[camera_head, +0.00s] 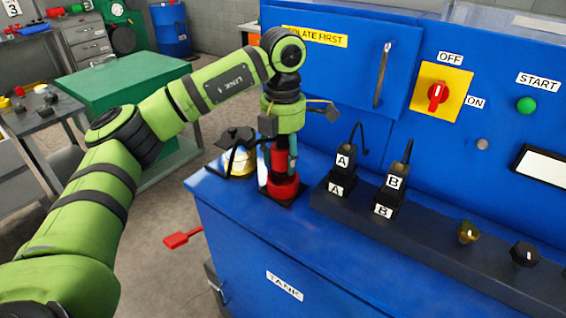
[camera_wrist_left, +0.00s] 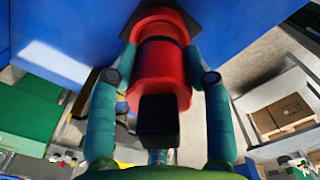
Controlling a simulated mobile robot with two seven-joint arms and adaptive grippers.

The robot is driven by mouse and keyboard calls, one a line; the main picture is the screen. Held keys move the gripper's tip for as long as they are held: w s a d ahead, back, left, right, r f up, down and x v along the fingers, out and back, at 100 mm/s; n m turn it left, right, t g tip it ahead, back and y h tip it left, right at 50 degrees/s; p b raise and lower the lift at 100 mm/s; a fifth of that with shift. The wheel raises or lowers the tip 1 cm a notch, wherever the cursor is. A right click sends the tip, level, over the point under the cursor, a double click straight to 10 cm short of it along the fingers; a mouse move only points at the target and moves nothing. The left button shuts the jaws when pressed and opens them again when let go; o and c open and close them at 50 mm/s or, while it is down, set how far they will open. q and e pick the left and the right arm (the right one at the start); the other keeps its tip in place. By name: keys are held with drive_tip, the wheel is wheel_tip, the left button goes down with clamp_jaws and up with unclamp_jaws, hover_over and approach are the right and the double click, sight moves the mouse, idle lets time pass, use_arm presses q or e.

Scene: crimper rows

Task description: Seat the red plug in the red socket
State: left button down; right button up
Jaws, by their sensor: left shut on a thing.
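The red plug (camera_head: 277,158) stands upright over the red socket (camera_head: 283,188), which has a dark square base on the blue bench top. My left gripper (camera_head: 282,166) points down and is shut on the plug. In the left wrist view, teal fingers (camera_wrist_left: 160,62) press both sides of the red plug body (camera_wrist_left: 160,72), with a black block (camera_wrist_left: 158,120) nearer the camera. A wider red ring shows beyond the plug. The fingers hide part of the joint, so I cannot tell how deep the plug sits. My right gripper is not in view.
A glass-and-black lantern-like object (camera_head: 238,158) stands close left of the socket. Black plugs A (camera_head: 343,160) and B (camera_head: 395,178) stand in a dark rail to the right. A blue cabinet (camera_head: 330,85) rises close behind.

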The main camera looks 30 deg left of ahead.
use_arm(q)
wheel_tip(320, 180, down, 3)
drive_tip(key=shift+r+p, duration=0.15)
drive_tip(key=shift+p, duration=0.15)
drive_tip(key=c, duration=0.6)
unclamp_jaws()
drive_tip(key=shift+c, duration=0.2)
drive_tip(key=shift+o, duration=0.4)
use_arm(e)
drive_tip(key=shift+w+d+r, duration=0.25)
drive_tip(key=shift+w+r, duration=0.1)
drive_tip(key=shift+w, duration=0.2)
